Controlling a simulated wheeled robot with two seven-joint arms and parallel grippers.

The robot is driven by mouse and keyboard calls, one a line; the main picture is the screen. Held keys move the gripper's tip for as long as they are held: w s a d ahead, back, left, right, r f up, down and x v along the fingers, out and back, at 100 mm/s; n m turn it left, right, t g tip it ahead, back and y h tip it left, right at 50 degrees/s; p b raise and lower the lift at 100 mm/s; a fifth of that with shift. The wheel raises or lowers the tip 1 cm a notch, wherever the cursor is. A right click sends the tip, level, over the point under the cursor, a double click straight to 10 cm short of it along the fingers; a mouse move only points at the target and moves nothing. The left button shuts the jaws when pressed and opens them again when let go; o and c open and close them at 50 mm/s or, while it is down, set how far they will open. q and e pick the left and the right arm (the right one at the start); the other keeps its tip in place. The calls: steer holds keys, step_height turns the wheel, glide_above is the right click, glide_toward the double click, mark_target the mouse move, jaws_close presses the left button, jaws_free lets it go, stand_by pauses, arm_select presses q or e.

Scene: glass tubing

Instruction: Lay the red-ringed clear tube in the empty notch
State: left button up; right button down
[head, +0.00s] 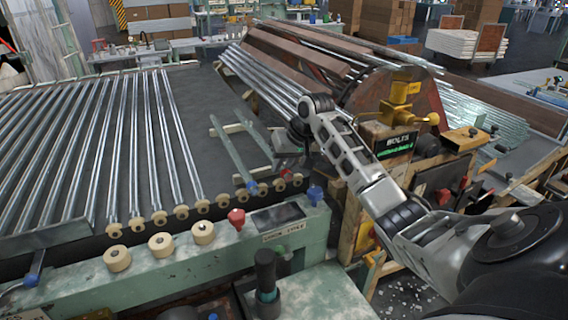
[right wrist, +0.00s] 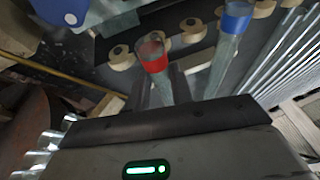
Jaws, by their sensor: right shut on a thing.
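The red-ringed clear tube (right wrist: 153,58) shows in the right wrist view with its red-banded end between my right gripper's fingers (right wrist: 163,88). A pale greenish tube (head: 258,137) runs back from the gripper. A blue-ringed tube (right wrist: 230,42) lies to its left in the head view (head: 232,152). Cream rollers (head: 181,212) line the rack's front edge; which notch is empty I cannot tell. My left gripper is out of view.
Several shiny tubes (head: 120,140) fill the rack's left side. A green bench front (head: 180,265) with a red knob (head: 236,219) and a blue knob (head: 315,194) stands before it. A large tube bundle (head: 270,80) and a yellow-topped machine (head: 402,95) stand right and behind.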

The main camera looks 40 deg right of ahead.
steer(key=shift+f, duration=0.15)
steer(key=c, duration=1.2)
jaws_free()
steer(key=shift+c, duration=0.2)
steer(key=shift+s+r, duration=0.15)
steer(key=shift+r, duration=0.4)
steer(key=b+v, duration=0.1)
steer(key=v, duration=1)
steer(key=shift+r, duration=0.15)
